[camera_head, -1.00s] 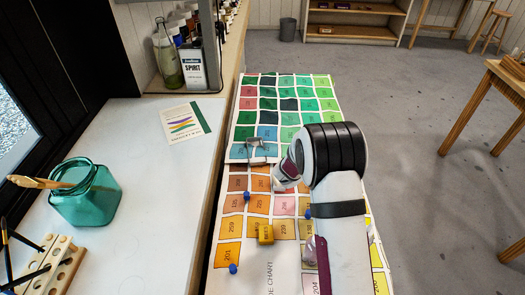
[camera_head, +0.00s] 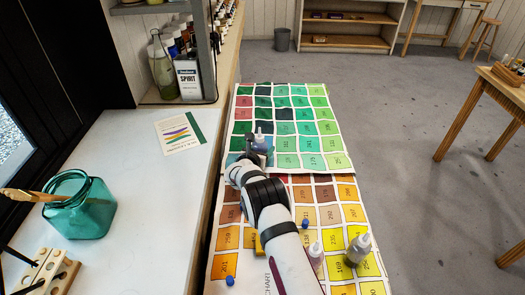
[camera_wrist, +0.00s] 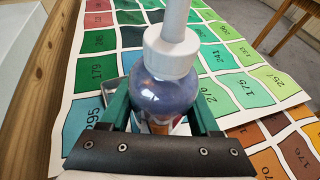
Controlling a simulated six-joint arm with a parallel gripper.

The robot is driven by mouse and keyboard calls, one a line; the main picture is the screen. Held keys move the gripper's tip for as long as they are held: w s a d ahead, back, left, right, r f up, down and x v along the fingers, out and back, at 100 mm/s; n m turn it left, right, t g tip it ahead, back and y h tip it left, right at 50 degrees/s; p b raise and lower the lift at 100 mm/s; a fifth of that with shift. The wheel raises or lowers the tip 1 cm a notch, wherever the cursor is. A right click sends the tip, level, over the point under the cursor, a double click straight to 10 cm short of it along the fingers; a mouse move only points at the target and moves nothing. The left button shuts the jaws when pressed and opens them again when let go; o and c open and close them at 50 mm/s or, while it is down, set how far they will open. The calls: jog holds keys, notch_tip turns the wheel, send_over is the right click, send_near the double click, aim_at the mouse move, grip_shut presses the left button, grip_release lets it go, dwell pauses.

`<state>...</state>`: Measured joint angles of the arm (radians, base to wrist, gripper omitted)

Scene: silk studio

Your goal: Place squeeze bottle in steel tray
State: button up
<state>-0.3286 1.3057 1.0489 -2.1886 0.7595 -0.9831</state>
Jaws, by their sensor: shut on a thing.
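My gripper (camera_head: 257,152) is shut on a squeeze bottle (camera_head: 260,143) and holds it upright over the green part of the colour chart. In the wrist view the bottle (camera_wrist: 165,93) has a white cap and nozzle and bluish-purple contents, and stands between the green fingers of my gripper (camera_wrist: 160,118). A grey metal edge (camera_wrist: 109,90), apparently the steel tray, shows behind the left finger. The bottle and gripper hide most of it, so I cannot tell whether the bottle is over it or touching it.
Two more squeeze bottles stand on the chart, one at the right (camera_head: 359,249) and one beside my arm (camera_head: 315,256). A teal glass jar (camera_head: 80,207) stands on the white counter (camera_head: 140,230) at left.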

jog(key=shift+f, duration=0.4)
